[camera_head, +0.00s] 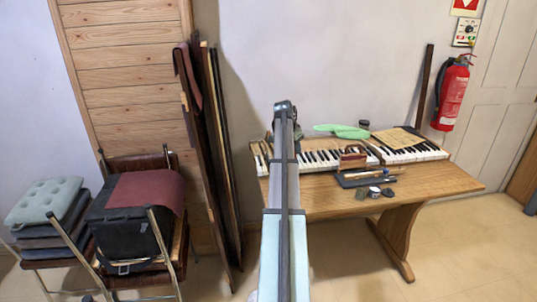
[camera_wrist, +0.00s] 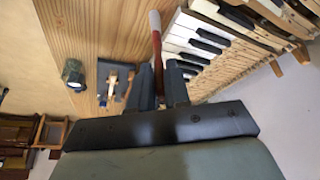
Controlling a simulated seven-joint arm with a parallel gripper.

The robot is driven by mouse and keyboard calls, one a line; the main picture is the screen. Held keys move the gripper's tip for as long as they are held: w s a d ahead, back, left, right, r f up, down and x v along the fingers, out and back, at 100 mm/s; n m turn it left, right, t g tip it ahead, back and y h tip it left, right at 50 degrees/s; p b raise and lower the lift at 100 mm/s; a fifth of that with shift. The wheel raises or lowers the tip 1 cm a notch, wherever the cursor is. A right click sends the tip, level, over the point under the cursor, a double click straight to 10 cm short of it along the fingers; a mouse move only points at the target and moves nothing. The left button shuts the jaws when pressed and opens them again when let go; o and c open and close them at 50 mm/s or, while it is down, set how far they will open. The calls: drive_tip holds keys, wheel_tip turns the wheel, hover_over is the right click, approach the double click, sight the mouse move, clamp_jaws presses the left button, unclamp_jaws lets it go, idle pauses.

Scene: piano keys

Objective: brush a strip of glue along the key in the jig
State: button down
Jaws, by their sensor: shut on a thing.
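My gripper (camera_wrist: 161,76) is shut on a slim reddish-brown handle with a pale end (camera_wrist: 156,42), which looks like a brush. It points away from the wrist over the wooden table; its bristles cannot be made out. A small reddish-brown wooden piece (camera_head: 353,157), perhaps the jig, stands in front of the keyboard in the head view. No strip of glue can be made out. A row of piano keys (camera_head: 320,158) lies along the table; it also shows right of the gripper in the wrist view (camera_wrist: 200,40). My arm hides the gripper in the head view.
A dark tray (camera_head: 352,182) with tools lies at the front of the table (camera_head: 440,184), with small tins (camera_head: 374,192) beside it. A jar (camera_wrist: 73,72) shows in the wrist view. A green cloth (camera_head: 342,131) lies behind the keys.

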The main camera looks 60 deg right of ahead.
drive_tip(key=s+d+r+m+g+y, duration=0.1)
drive_tip(key=s+d+r+m, duration=0.15)
drive_tip(key=s+d, duration=0.6)
drive_tip(key=s+d+r+m+g, duration=0.15)
drive_tip(key=s+d+m, duration=0.35)
drive_tip(key=s, duration=0.6)
drive_tip(key=shift+w+f+x, duration=0.25)
drive_tip(key=shift+w+x, duration=0.35)
drive_tip(key=shift+x, duration=3.45)
drive_tip(key=shift+s+d, duration=2.5)
drive_tip(key=shift+s, duration=0.15)
drive_tip(key=shift+w+a, duration=3.25)
drive_tip(key=shift+a, duration=0.05)
wheel_tip(320, 180, up, 8)
drive_tip(key=shift+n, duration=0.45)
